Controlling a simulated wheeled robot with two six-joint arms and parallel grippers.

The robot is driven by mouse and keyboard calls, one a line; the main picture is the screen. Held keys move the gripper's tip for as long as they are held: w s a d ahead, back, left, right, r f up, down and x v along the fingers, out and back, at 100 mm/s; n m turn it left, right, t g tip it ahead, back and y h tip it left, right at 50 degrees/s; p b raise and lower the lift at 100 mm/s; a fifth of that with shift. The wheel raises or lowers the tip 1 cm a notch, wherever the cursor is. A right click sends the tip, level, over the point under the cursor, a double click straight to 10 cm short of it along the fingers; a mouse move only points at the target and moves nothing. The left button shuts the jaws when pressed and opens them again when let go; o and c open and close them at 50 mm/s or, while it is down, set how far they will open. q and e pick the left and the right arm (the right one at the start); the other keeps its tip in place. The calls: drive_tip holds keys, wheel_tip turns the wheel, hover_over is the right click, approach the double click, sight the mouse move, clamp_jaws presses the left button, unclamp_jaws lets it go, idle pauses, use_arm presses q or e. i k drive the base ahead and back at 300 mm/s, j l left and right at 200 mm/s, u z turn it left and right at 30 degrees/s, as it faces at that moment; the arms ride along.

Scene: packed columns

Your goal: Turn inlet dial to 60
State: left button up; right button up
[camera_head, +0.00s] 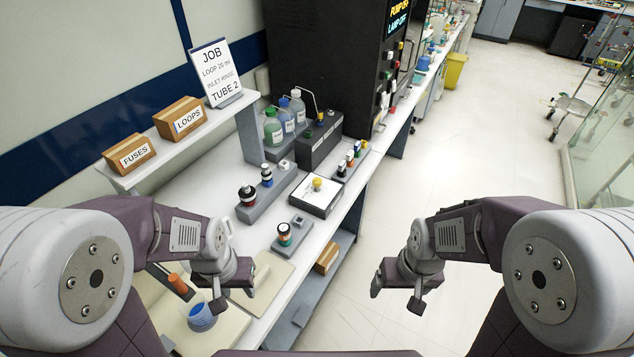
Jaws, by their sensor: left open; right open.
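A low dark box with a white top face (310,200) and a small yellow knob (318,184) sits on the bench near its front edge. It looks like a dial, but its name and scale are too small to read. My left gripper (232,292) is open and empty over the near end of the bench, well short of the knob. My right gripper (396,290) is open and empty, out over the floor to the right of the bench. Neither gripper touches anything that I can see.
Grey racks with capped columns (248,194) stand left of the dial box. A small stand (284,234) is nearer. Bottles (273,127) and a tall black cabinet (330,60) stand behind. A blue cup (201,316) is by my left arm. A shelf holds boxes (180,117) and a job sign (215,72).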

sight(317, 181)
drive_tip(key=i+l+u, duration=0.25)
drive_tip(key=u, duration=0.15)
drive_tip(key=i+l+u, duration=0.2)
drive_tip(key=l+u, duration=0.2)
drive_tip(key=i+l+u, duration=0.15)
drive_tip(key=l+u, duration=0.3)
drive_tip(key=i+l+u, duration=0.1)
drive_tip(key=l+u, duration=1.1)
drive_tip(key=l, duration=0.1)
